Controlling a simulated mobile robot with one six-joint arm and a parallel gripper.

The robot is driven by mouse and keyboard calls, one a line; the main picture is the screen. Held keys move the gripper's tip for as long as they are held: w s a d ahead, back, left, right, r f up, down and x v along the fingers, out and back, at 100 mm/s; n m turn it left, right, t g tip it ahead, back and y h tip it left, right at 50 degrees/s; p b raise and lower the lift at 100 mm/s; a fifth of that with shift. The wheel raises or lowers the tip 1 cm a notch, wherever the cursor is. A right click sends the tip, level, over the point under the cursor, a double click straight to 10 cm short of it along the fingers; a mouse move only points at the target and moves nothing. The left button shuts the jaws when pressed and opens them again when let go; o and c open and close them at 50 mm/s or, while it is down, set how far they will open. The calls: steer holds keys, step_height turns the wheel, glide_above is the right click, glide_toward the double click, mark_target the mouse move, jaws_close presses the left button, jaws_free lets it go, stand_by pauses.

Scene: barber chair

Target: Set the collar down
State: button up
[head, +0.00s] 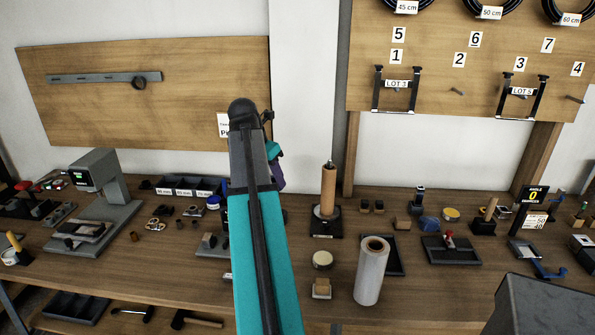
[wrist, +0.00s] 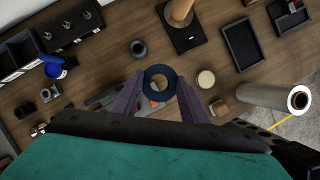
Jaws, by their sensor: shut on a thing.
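In the wrist view my gripper (wrist: 160,84) has its two purple fingers closed on the sides of a dark blue-black ring, the collar (wrist: 159,69). I look down through the collar's hole onto what lies below. The collar appears to be held above the workbench (wrist: 115,62). In the head view my gripper (head: 276,166) is mostly behind my teal arm, and the collar is hidden there.
Another dark ring (wrist: 138,48) lies on the bench. A post with a tan roll (head: 327,190), a pale round tin (head: 323,260), a wooden block (wrist: 218,108) and a standing white roll (head: 370,275) are nearby. A black tray (wrist: 241,45) lies beyond. Small bare patches of bench show between them.

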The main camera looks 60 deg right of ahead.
steer(key=w+a+f+m+g, duration=0.1)
steer(key=w+a+f, duration=0.3)
steer(key=w+a, duration=0.8)
steer(key=w+a+f+m, duration=0.1)
steer(key=w+a+f, duration=0.3)
steer(key=w+a, duration=0.7)
steer(key=w+a+f+m, duration=0.1)
steer(key=a+f, duration=0.1)
steer(key=a, duration=0.9)
steer(key=w+a+f, duration=0.1)
steer(key=a+f, duration=0.1)
steer(key=a, duration=0.9)
steer(key=w+a+f+m, duration=0.1)
steer(key=a+f, duration=0.1)
steer(key=a, duration=1)
steer(key=shift+w+f+m+g, duration=0.3)
steer(key=shift+w+f+g, duration=0.1)
steer(key=shift+d+y, duration=0.15)
steer(key=shift+y, duration=0.15)
